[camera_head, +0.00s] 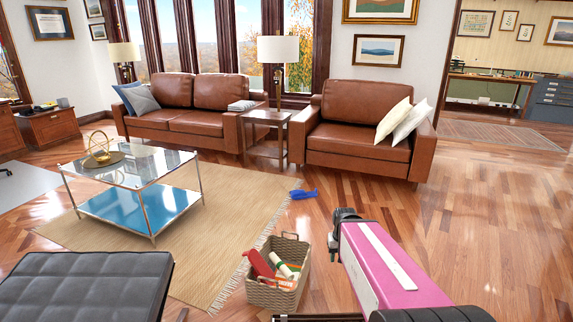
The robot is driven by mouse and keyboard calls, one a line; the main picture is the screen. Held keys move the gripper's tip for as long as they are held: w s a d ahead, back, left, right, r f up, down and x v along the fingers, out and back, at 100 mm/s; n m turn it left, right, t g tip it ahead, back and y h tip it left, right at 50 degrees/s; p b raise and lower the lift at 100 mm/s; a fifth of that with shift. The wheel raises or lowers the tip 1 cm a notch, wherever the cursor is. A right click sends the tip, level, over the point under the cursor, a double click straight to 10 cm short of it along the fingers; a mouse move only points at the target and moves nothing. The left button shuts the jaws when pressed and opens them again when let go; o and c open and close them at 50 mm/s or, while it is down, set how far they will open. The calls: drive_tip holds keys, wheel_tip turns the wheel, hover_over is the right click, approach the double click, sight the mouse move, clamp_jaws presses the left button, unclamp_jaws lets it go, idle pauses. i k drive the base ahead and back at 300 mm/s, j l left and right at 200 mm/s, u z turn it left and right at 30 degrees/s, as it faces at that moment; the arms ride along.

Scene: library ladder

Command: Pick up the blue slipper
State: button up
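The blue slipper (303,194) is a small blue shape on the wood floor, by the right edge of the beige rug and in front of the gap between the sofa and the armchair. It is too small to tell its exact shape or which way it points. My pink arm reaches in from the bottom right, with its dark end short of the slipper and apart from it. The fingers of my gripper cannot be made out.
A wicker basket (279,278) with several items stands on the floor left of my arm. A glass coffee table (133,165) stands on the rug (215,235). A black tufted ottoman (85,285) is at bottom left. The armchair (356,135) stands behind the slipper. Floor at right is clear.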

sight(296, 195)
drive_tip(key=k+l, duration=0.15)
drive_tip(key=k, duration=0.25)
drive_tip(key=z, duration=0.4)
drive_tip(key=i, duration=3)
drive_tip(key=i+l+u, duration=0.2)
drive_tip(key=i, duration=0.25)
drive_tip(key=i+l+u, duration=0.2)
drive_tip(key=i, duration=0.2)
drive_tip(key=j, duration=0.1)
